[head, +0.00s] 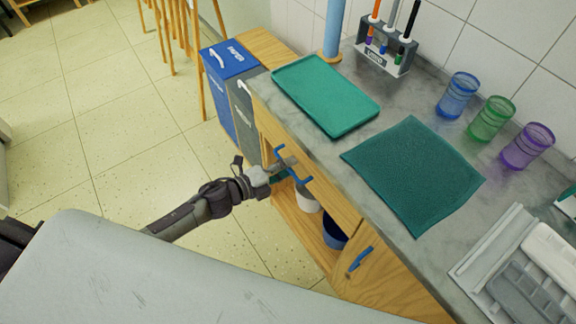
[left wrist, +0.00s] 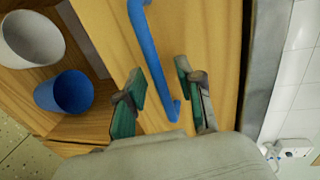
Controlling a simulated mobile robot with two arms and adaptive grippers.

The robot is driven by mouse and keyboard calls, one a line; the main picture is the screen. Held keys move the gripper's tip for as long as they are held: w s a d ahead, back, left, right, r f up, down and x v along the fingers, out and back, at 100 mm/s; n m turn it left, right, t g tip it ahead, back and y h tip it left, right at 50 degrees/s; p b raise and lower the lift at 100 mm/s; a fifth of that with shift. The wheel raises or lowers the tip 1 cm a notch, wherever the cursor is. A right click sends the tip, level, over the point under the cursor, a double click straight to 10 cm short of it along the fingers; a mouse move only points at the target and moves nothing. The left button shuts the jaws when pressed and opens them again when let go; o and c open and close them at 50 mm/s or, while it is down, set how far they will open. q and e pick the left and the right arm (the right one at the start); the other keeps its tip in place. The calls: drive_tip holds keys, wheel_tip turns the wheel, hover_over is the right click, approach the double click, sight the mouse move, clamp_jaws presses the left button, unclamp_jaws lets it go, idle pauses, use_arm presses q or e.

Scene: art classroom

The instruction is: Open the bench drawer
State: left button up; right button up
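The bench drawer has a pale wooden front (head: 335,204) just under the grey countertop and appears shut. Its blue bar handle (head: 307,179) is partly covered by my left gripper in the head view. My left gripper (head: 287,168) is at the drawer front, by the handle. In the left wrist view, the blue handle (left wrist: 150,50) runs down between the two parted fingers of the gripper (left wrist: 163,92), and the wooden front (left wrist: 205,40) lies behind. The fingers stand on either side of the handle's lower end, with gaps showing. My right gripper is not in view.
An open shelf below holds a white pot (head: 307,200) and a blue pot (head: 334,232). A cupboard door with a blue handle (head: 360,258) is to the right. Blue and grey bins (head: 222,90) stand beyond the bench. A green tray (head: 325,95) lies on the countertop. Floor on the left is clear.

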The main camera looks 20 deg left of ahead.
use_arm(q)
drive_tip(key=shift+w+d, duration=0.15)
drive_tip(key=shift+w, duration=0.1)
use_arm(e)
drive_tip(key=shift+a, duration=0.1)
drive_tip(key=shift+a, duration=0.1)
use_arm(q)
clamp_jaws()
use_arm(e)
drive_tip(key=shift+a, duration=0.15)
use_arm(q)
drive_tip(key=shift+f, duration=0.1)
